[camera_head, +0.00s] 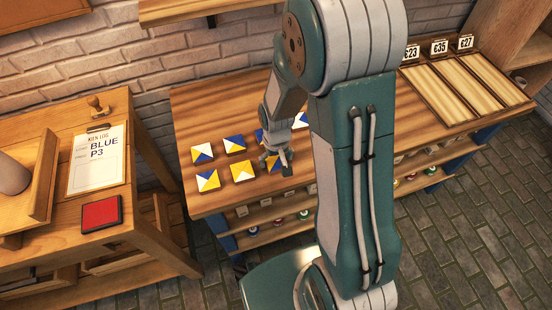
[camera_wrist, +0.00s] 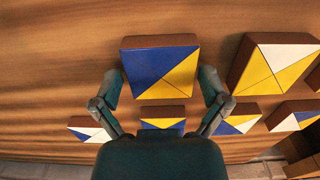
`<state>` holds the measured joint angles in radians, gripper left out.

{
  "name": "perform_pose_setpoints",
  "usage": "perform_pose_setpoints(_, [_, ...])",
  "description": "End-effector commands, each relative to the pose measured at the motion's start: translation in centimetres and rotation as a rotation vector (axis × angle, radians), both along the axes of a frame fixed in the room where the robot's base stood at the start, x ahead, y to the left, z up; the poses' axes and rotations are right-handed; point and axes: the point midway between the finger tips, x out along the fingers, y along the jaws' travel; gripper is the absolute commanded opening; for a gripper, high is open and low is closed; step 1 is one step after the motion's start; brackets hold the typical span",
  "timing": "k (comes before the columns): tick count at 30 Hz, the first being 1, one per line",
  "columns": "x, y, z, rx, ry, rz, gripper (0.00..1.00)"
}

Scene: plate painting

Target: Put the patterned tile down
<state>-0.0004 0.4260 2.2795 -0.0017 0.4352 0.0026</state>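In the head view my gripper (camera_head: 278,158) is low over the wooden table (camera_head: 220,100), among the patterned tiles. Parts of the tiles near the gripper are hidden by my arm.
Several other patterned tiles stand close by, such as one at the left front (camera_head: 207,180) and a neighbour on the right (camera_wrist: 280,65). A side table at left holds a clipboard (camera_head: 97,170) and a red pad (camera_head: 101,213). Priced slatted trays (camera_head: 440,95) lie at right.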

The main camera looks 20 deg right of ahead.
Motion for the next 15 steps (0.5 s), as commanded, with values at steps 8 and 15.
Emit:
perform_pose_setpoints(8, [0.0, 0.0, 0.0, 0.0, 0.0, 0.0, 1.0])
perform_pose_setpoints(15, [0.1, 0.0, 1.7, 0.0, -0.005, 0.0, 1.0])
